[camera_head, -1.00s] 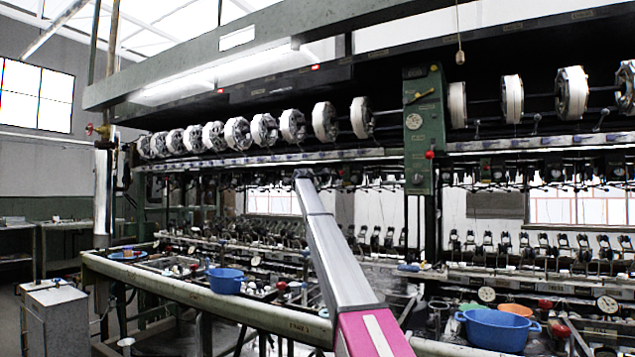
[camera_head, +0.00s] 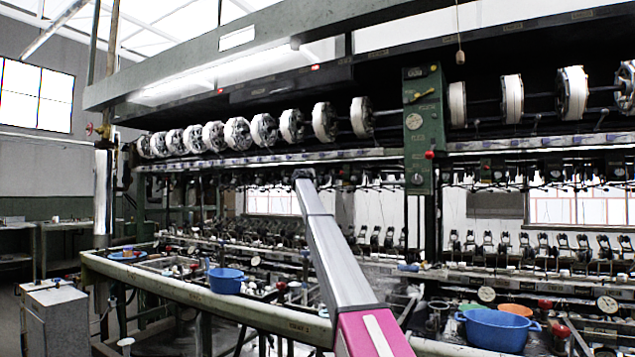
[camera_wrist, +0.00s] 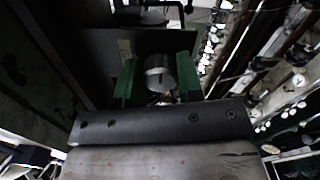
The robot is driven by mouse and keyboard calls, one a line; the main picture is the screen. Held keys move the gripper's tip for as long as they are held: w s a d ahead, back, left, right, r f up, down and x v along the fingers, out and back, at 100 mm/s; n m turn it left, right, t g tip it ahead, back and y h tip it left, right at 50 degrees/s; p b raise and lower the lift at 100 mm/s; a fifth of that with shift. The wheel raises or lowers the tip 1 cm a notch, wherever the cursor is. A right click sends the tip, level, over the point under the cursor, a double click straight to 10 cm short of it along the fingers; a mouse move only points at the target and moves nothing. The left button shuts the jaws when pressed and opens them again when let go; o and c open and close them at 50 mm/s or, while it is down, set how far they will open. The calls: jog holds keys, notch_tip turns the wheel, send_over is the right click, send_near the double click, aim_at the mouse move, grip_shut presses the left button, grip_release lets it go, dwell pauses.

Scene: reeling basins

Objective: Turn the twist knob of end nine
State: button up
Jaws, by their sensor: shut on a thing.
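In the wrist view, a small round metal knob (camera_wrist: 160,78) with a slot-like mark on its face sits between the two green fingers of my gripper (camera_wrist: 158,88). The fingers are closed on it from both sides. In the head view my arm reaches up and away to the rail below the reels, and its far end (camera_head: 303,176) is small there. The fingers and the knob cannot be made out in the head view. I cannot read any number on the knob.
White reels (camera_head: 325,121) line the machine above my arm. A green post (camera_head: 421,135) with a red knob stands to the right. Blue basins (camera_head: 225,280) (camera_head: 497,329) sit on the bench below. A dark plate lies behind the knob in the wrist view.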

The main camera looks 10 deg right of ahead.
jog(key=m, duration=0.4)
jog(key=shift+m, duration=0.3)
jog(key=m, duration=0.4)
jog(key=shift+m, duration=0.3)
jog(key=m, duration=0.4)
jog(key=shift+m, duration=2.3)
jog(key=o, duration=0.9)
